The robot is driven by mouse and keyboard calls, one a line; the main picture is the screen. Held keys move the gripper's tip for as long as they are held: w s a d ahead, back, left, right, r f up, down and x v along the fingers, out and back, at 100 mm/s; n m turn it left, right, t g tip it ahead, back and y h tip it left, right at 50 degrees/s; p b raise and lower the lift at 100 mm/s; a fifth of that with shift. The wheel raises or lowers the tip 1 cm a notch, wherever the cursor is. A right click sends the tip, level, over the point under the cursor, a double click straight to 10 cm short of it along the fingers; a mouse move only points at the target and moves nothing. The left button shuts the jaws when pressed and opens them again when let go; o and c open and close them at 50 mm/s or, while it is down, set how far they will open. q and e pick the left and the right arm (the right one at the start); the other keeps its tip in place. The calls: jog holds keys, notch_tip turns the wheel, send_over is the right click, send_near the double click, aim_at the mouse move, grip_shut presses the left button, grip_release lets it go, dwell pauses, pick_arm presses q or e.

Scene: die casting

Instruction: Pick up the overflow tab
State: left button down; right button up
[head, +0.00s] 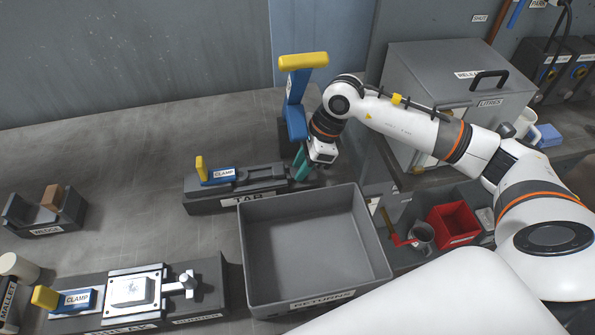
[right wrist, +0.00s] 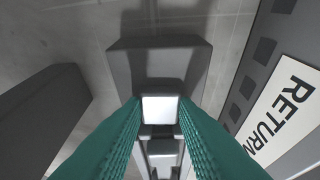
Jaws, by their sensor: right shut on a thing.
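My right gripper (head: 301,168) has teal fingers pointing down at the right end of the dark grey TAB fixture (head: 206,203). In the right wrist view, its fingers (right wrist: 160,112) are shut on a small bright metal piece, which looks like the overflow tab (right wrist: 160,108). The dark fixture (right wrist: 125,65) lies directly beneath it; whether the tab is clear of it I cannot tell. In the head view the fingers hide the tab. My left gripper is not in view.
The grey RETURNS bin (head: 318,297) stands empty just in front of the gripper. A blue press with a yellow handle (head: 304,61) rises behind it. A silver casting (head: 132,291) sits in the front-left fixture. A red bin (head: 452,224) stands right.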

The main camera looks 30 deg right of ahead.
jog(key=shift+d+r, duration=0.1)
jog(key=s+d+r+p, duration=0.2)
jog(key=s+d+r, duration=0.2)
jog(key=d+r, duration=0.8)
jog(key=shift+d+r, duration=0.35)
jog(key=shift+d, duration=0.25)
